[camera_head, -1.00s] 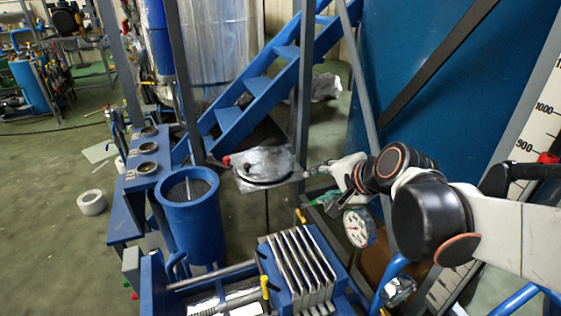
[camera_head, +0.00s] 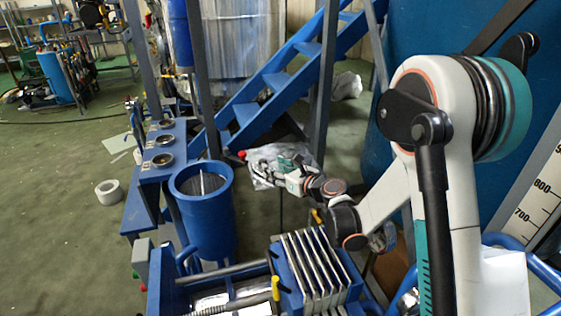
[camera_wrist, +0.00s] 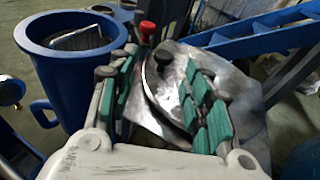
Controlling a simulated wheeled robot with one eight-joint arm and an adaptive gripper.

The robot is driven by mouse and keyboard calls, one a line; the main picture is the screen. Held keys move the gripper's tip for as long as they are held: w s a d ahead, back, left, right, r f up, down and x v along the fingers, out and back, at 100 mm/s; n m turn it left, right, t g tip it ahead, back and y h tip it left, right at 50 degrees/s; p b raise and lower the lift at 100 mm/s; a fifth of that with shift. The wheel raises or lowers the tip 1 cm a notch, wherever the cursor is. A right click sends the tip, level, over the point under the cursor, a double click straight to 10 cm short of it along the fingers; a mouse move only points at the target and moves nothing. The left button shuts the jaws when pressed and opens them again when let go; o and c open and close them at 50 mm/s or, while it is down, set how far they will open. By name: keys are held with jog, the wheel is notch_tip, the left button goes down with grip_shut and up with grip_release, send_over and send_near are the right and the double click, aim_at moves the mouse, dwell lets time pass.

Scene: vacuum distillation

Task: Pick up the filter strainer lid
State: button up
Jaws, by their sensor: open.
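The filter strainer lid (camera_wrist: 158,82) is a round, flat metal disc with a black knob (camera_wrist: 164,58). In the wrist view it lies on a square metal plate (camera_wrist: 228,62), with its right part hidden by a finger. My gripper (camera_wrist: 162,62) is open, with one green-padded finger left of the knob and the other to its right. The fingers appear above the lid, and no contact can be made out. In the head view my gripper (camera_head: 284,160) covers most of the lid and plate.
A blue cylindrical vessel (camera_head: 204,225) with an open top and mesh inside stands left of the plate. A red knob (camera_wrist: 147,28) stands at the plate's far edge. Blue stairs (camera_head: 275,82) are behind. A finned block (camera_head: 312,272) is in front.

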aim_at(264, 161)
jog(key=x, duration=0.2)
jog(key=shift+w+a+f+b, duration=0.15)
jog(key=shift+w+f+b, duration=0.05)
jog(key=shift+b, duration=0.2)
jog(key=b+x, duration=0.1)
jog(key=x, duration=0.1)
jog(key=b+x, duration=0.1)
jog(key=x, duration=0.2)
jog(key=shift+w+d+r, duration=0.1)
jog(key=shift+w+d, duration=0.15)
grip_shut()
